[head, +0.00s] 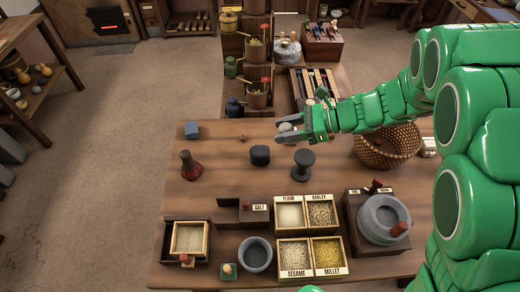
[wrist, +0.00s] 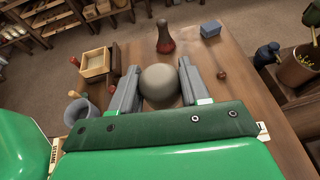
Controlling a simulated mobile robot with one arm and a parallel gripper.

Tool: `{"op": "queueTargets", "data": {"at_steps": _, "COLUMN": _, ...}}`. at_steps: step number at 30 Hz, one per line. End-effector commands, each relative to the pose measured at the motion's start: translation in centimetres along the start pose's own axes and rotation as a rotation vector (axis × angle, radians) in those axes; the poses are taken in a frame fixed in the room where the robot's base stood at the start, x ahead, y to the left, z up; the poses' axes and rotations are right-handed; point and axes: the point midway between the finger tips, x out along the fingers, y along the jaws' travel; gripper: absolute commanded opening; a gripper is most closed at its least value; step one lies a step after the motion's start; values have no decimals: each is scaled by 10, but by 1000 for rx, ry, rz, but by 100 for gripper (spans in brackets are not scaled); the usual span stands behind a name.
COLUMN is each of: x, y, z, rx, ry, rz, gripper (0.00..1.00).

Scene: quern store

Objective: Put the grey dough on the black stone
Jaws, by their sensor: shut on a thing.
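My gripper (head: 287,131) is above the back part of the wooden table, shut on a round grey dough ball (head: 285,127). In the wrist view the smooth dough (wrist: 160,86) sits between the two grey fingers of my gripper (wrist: 161,90). A short black round stone (head: 260,155) stands on the table, a little left of and nearer than the gripper in the head view. A dark waisted piece (head: 304,164) stands to its right. I cannot make out the black stone in the wrist view; the gripper and dough may hide it.
A red-and-dark flask (head: 188,165), a blue block (head: 192,129) and a small brown ball (head: 243,138) stand left. Grain boxes (head: 308,228), a grey bowl (head: 255,255) and a quern (head: 383,219) fill the front. A wicker basket (head: 376,158) is right.

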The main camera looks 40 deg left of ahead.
Motion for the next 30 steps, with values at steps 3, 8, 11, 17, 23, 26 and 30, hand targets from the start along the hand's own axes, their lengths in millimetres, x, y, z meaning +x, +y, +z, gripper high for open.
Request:
{"op": "queueTargets", "data": {"at_steps": 3, "x": 22, "y": 30, "z": -2, "rx": -41, "ry": 0, "rz": 107, "gripper": 14}}
{"op": "queueTargets", "data": {"at_steps": 8, "x": 37, "y": 56, "z": -5, "rx": -81, "ry": 2, "rz": 193, "gripper": 14}}
{"op": "queueTargets", "data": {"at_steps": 11, "x": 40, "y": 63, "z": -7, "rx": -91, "ry": 2, "rz": 218, "gripper": 14}}
{"op": "queueTargets", "data": {"at_steps": 17, "x": 49, "y": 47, "z": -13, "rx": -97, "ry": 1, "rz": 225, "gripper": 14}}
{"op": "queueTargets", "data": {"at_steps": 23, "x": 61, "y": 22, "z": -21, "rx": -96, "ry": 0, "rz": 226, "gripper": 14}}
{"op": "queueTargets", "data": {"at_steps": 26, "x": 66, "y": 8, "z": -25, "rx": -97, "ry": 1, "rz": 224, "gripper": 14}}
{"op": "queueTargets", "data": {"at_steps": 30, "x": 74, "y": -8, "z": -31, "rx": -93, "ry": 1, "rz": 225, "gripper": 14}}
